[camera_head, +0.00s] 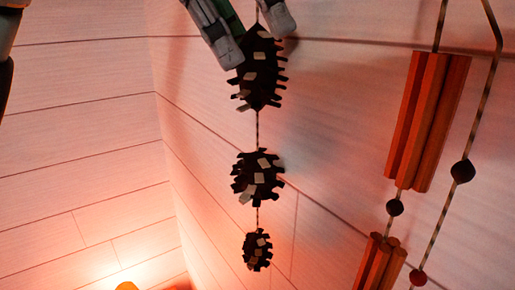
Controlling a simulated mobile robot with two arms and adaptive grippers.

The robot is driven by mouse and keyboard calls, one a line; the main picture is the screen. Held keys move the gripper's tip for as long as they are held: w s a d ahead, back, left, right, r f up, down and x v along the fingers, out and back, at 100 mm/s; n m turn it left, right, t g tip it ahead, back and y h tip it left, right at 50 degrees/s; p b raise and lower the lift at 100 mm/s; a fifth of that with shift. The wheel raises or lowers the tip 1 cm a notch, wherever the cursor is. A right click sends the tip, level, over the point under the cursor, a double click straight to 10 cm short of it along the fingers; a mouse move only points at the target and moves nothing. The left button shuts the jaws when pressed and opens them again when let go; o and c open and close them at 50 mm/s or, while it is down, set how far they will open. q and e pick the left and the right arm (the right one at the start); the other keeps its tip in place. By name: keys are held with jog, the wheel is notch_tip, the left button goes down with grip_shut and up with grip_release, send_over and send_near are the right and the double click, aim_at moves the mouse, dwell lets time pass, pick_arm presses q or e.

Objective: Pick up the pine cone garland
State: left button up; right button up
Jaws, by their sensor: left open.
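The pine cone garland (259,176) hangs straight down on a thin striped cord near the middle of the head view. It has three dark cones with pale scales, larger at the top and smaller at the bottom. My left gripper (258,44) is at the top of the view, open, with its two fingers spread on either side of the cord and the upper part of the top cone. I cannot tell whether a finger touches the cone. The garland's upper end is out of view. My right gripper is not seen.
Another hanging string with orange-brown stick bundles (427,122), dark beads (462,171) and a red bead (417,277) is at the right. Pale plank walls meet in a corner behind the garland. A bright glow with an orange object (127,286) is at lower left.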

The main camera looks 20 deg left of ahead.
pick_arm(q)
jog(key=shift+x, duration=1.15)
jog(key=shift+a+r, duration=0.1)
jog(key=shift+a, duration=0.05)
jog(key=shift+s, duration=0.1)
jog(key=shift+c, duration=0.4)
jog(key=shift+d, duration=0.2)
jog(key=c, duration=0.4)
jog(key=shift+w, duration=0.2)
jog(key=shift+c, duration=0.8)
jog(key=shift+s+a, duration=0.1)
jog(key=c, duration=0.9)
grip_shut()
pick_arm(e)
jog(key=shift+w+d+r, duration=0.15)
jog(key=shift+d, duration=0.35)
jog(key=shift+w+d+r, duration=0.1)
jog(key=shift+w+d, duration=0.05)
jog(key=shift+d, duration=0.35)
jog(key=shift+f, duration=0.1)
